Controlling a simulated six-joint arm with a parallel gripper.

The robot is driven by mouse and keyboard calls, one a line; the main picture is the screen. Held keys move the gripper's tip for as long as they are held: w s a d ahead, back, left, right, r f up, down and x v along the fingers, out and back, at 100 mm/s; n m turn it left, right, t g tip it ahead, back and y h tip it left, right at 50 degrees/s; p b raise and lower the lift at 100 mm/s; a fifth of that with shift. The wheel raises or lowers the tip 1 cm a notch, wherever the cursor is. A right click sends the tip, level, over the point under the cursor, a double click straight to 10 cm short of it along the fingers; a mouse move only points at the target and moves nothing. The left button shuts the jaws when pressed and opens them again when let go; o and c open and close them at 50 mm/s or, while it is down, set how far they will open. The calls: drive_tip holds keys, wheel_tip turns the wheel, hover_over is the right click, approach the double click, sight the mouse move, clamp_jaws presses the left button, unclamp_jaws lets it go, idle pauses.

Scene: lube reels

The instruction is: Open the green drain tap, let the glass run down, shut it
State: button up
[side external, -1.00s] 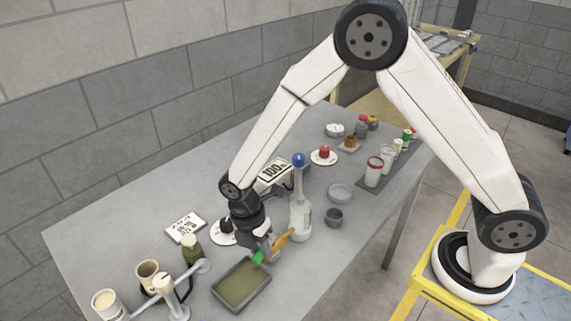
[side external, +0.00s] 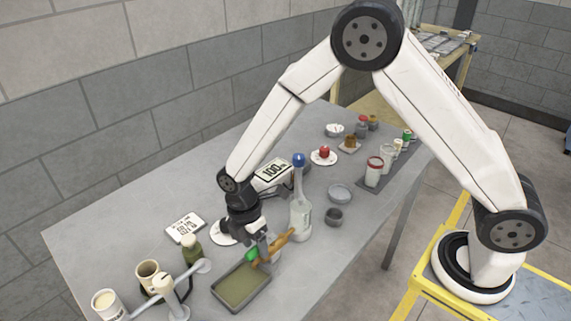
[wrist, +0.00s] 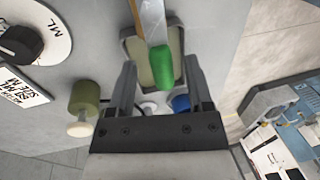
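The green tap handle (side external: 252,256) sits at the end of an amber and tan bar-like part (side external: 281,241), above a grey tray (side external: 265,285) of olive liquid. In the wrist view the green handle (wrist: 163,66) lies between and slightly past the finger tips, with the pale bar (wrist: 151,20) running up from it and the tray (wrist: 128,48) behind. My gripper (wrist: 161,75) is open, with a gap visible on both sides of the green handle. In the side view my gripper (side external: 263,250) is low over the tap, partly hiding the bar. I cannot tell the level in the glass.
Jars stand at the far right.

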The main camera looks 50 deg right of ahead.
wheel_tip(320, 180, up, 8)
drive_tip(key=w, duration=0.1)
drive_tip(key=shift+w+f, duration=0.2)
drive_tip(key=shift+w, duration=0.05)
idle(0.4)
drive_tip(key=s+d+r+m+t, duration=0.1)
drive_tip(key=s+d+m+t, duration=0.1)
drive_tip(key=s+d+m, duration=0.3)
drive_tip(key=s+d+r+m+t, duration=0.2)
drive_tip(key=s+d+m, duration=0.4)
drive_tip(key=d+m, duration=0.4)
drive_tip(key=m, duration=0.2)
drive_tip(key=shift+r+m+t, duration=0.2)
drive_tip(key=shift+m+t, duration=0.2)
